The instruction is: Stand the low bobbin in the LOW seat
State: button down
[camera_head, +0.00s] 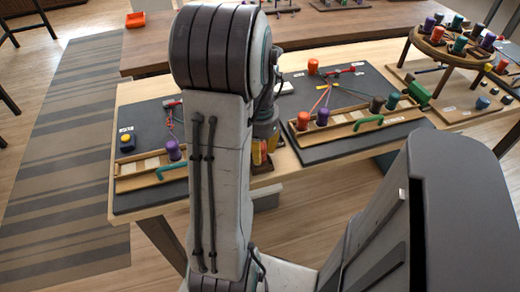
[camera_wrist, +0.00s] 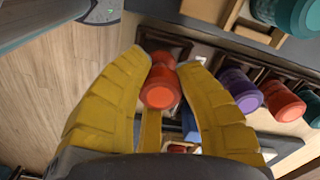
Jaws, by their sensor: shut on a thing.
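My gripper (camera_wrist: 160,62) has yellow ribbed fingers shut on an orange-red bobbin (camera_wrist: 160,88), which sits between them in the wrist view. A dark brown wooden frame shows just beyond the fingertips; I cannot tell whether the bobbin touches it. In the head view my gripper (camera_head: 264,150) is partly hidden by my arm and is between the two dark boards.
The right board (camera_head: 330,152) has a wooden tray with orange-red, purple, dark and green bobbins and a green handle. The left board (camera_head: 133,200) has a purple bobbin (camera_head: 173,150) and a teal handle. A round stand (camera_head: 450,52) with several bobbins is at right.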

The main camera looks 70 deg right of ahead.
jog(key=shift+f+b, duration=0.45)
jog(key=shift+f, duration=0.15)
dwell(0.3)
jog(key=c, duration=0.9)
grip_release()
notch_tip(320, 180, up, 12)
